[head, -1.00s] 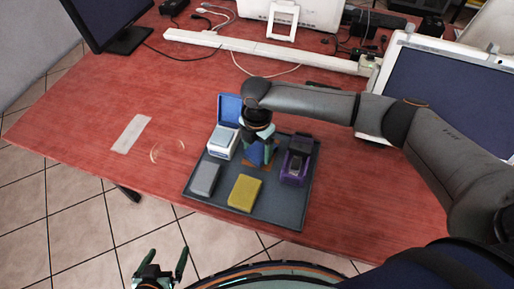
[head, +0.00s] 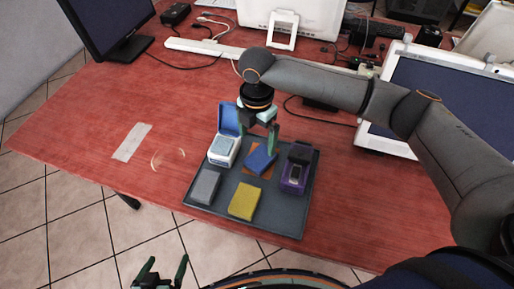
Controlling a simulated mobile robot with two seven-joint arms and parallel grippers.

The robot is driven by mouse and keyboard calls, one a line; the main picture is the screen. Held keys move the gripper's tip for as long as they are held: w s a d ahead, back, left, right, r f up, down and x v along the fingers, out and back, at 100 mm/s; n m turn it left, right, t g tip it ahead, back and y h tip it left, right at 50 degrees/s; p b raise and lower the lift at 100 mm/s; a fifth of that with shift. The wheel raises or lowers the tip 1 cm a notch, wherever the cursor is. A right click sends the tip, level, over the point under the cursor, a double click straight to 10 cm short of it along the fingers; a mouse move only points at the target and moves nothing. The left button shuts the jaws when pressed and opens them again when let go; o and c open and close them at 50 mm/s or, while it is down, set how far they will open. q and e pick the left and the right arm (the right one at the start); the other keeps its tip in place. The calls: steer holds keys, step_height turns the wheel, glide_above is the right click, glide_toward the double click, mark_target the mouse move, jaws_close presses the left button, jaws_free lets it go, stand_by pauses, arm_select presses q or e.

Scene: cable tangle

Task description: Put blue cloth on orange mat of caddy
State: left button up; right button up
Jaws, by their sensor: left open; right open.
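The blue cloth (head: 261,160) is a small blue block-like piece lying on the orange mat (head: 249,174). It is turned at an angle, and parts of the mat show around it. The mat lies on the dark grey caddy tray (head: 275,217). My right gripper (head: 257,143) is open just above and behind the cloth, with its fingers pointing down. It appears empty and apart from the cloth. My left gripper (head: 160,272) is open and empty at the bottom left, off the table's front edge.
On the tray stand a white box with an open blue lid (head: 224,150), a purple holder (head: 295,175), a grey block (head: 205,186) and a yellow block (head: 244,201). Monitors and cables fill the back of the red table (head: 90,130). Its left side is mostly clear.

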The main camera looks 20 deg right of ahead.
steer(key=shift+r, duration=1.55)
steer(key=shift+c, duration=0.2)
